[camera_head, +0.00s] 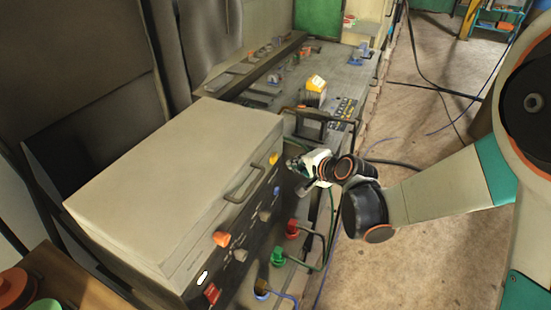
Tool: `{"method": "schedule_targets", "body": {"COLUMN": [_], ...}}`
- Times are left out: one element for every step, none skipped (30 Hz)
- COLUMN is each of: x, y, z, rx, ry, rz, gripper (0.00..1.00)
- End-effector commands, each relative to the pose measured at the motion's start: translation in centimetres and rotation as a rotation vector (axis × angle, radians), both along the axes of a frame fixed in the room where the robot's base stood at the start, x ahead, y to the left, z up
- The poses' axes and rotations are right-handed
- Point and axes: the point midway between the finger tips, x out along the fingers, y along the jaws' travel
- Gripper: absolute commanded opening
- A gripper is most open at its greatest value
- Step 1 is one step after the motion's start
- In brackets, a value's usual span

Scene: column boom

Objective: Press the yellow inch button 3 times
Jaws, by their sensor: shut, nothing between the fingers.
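A yellow button (273,158) sticks out near the far end of the front panel of the grey box. I take it for the inch button; no label on it is readable. My gripper (296,168) is shut and empty, just to the right of the yellow button. In the picture a small gap shows between its tip and the button. I cannot tell the gap in depth. My arm reaches in from the right.
The grey box (180,170) has a handle (243,183), an orange knob (221,239) and a red switch (211,292). Red (292,229) and green (278,257) plugs with cables stick out below. A yellow-topped block (316,84) stands on the bench behind. Floor at right is mostly clear, with cables.

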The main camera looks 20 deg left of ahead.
Motion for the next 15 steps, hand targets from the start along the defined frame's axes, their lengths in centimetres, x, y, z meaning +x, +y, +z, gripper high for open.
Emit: {"method": "schedule_targets", "body": {"x": [0.0, 0.0, 0.1, 0.1, 0.1, 0.1, 0.1, 0.1, 0.1, 0.1, 0.2, 0.2, 0.2, 0.2, 0.2], "y": [0.6, 0.9, 1.2, 1.4, 1.6, 1.8, 1.9, 2.0, 2.1, 2.2, 2.2, 2.2, 2.2, 2.2, 2.2], "z": [-0.1, -0.1, -0.1, -0.1, -0.1, -0.1, -0.1, -0.1, -0.1, -0.1, -0.1, 0.0, -0.1, -0.1, 0.0], "rx": [0.000, 0.000, 0.000, 0.000, 0.000, 0.000, 0.000, 0.000, 0.000, 0.000, 0.000, 0.000, 0.000, 0.000, 0.000], "ry": [0.000, 0.000, 0.000, 0.000, 0.000, 0.000, 0.000, 0.000, 0.000, 0.000, 0.000, 0.000, 0.000, 0.000, 0.000], "rz": [0.002, 0.002, 0.002, 0.001, 0.001, 0.000, 0.000, 0.000, 0.000, 0.000, 0.000, 0.000, 0.000, 0.000, 0.000], "gripper": [0.00, 0.00, 0.00, 0.00, 0.00, 0.00, 0.00, 0.00, 0.00, 0.00, 0.00, 0.00, 0.00, 0.00, 0.00]}}
